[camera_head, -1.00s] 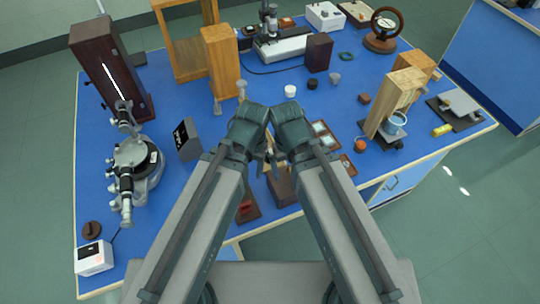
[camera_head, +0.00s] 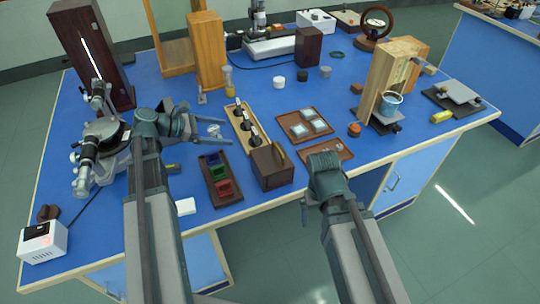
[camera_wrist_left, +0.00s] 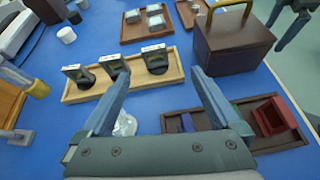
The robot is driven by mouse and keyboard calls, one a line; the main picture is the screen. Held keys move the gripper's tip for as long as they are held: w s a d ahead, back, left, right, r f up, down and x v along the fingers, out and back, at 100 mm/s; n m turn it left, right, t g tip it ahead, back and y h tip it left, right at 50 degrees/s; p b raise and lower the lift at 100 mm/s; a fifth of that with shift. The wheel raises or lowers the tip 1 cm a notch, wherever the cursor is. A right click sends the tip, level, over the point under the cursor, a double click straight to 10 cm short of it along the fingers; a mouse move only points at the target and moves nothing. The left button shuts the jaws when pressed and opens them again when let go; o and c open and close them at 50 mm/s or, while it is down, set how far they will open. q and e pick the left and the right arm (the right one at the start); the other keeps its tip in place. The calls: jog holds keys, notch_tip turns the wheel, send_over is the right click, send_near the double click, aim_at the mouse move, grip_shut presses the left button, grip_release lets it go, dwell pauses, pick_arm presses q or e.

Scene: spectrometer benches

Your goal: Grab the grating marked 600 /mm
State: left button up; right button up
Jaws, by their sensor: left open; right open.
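Three dark mounts with pale labels stand in a row on a light wooden tray (camera_head: 248,139); the lettering is too small to read. In the left wrist view they are the left mount (camera_wrist_left: 78,76), the middle mount (camera_wrist_left: 115,66) and the right mount (camera_wrist_left: 155,58). I cannot tell which is marked 600 /mm. My left gripper (camera_head: 212,128) is open and empty, left of the tray; in its wrist view the fingers (camera_wrist_left: 163,78) point toward the row, apart from it. My right gripper (camera_head: 325,162) is open, by the table's front edge; its fingertips are mostly hidden in the head view.
A brown box with a handle (camera_head: 271,168) stands right of the wooden tray. A dark tray with coloured holders (camera_head: 222,181) lies in front. Brown trays with glass squares (camera_head: 304,125) lie behind the box. A spectrometer (camera_head: 100,140) stands left of my left arm.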

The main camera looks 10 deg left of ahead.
pick_arm(q)
jog(key=shift+w+a+r+n+t, duration=0.1)
jog(key=shift+a+r+n+t, duration=0.05)
jog(key=shift+a+n+t, duration=0.6)
jog(key=b, duration=0.3)
send_near(253, 132)
jog(key=shift+g, duration=0.35)
jog(key=x, duration=0.4)
jog(key=shift+w+a, duration=0.15)
jog(key=shift+w, duration=0.35)
jog(key=shift+w+d+f+b, duration=0.25)
jog(key=shift+w+d+b, duration=0.1)
jog(key=shift+d, duration=0.2)
pick_arm(e)
jog(key=shift+s+d+f, duration=0.15)
jog(key=shift+d+f, duration=0.05)
jog(key=shift+f, duration=0.9)
jog(key=shift+s+d+f, duration=0.15)
jog(key=shift+d+f, duration=0.05)
jog(key=shift+f, duration=0.9)
pick_arm(q)
jog(key=shift+h, duration=0.3)
